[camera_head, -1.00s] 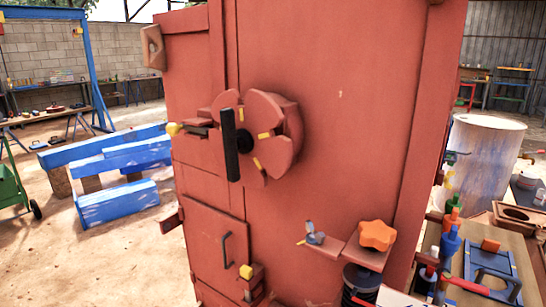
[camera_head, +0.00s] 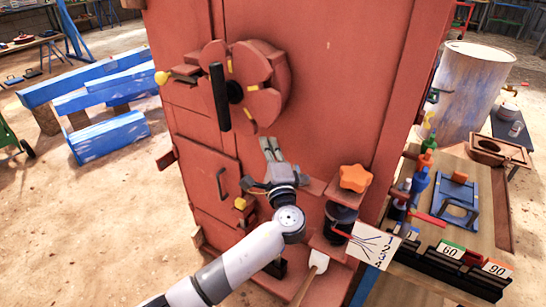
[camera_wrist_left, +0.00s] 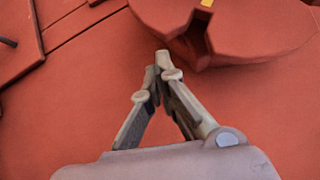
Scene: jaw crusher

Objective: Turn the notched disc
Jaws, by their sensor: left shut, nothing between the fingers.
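The notched disc (camera_head: 262,92) is red with yellow marks and is mounted on the front of the tall red crusher cabinet (camera_head: 340,80). A black bar handle (camera_head: 220,97) stands upright in front of its left side. My left gripper (camera_head: 267,142) is just below the disc, apart from it, with its fingers pointing up. In the left wrist view the fingertips (camera_wrist_left: 159,62) come together with nothing between them. The lower edge of the disc (camera_wrist_left: 225,35) with one notch shows above and right of them. My right gripper is not in view.
An orange star knob (camera_head: 354,177) sits on a small shelf right of my left arm. A workbench with bottles and a numbered card (camera_head: 372,245) stands at the right. Blue beams (camera_head: 105,135) lie on the ground at the left. A small door handle (camera_head: 221,183) is on the lower cabinet.

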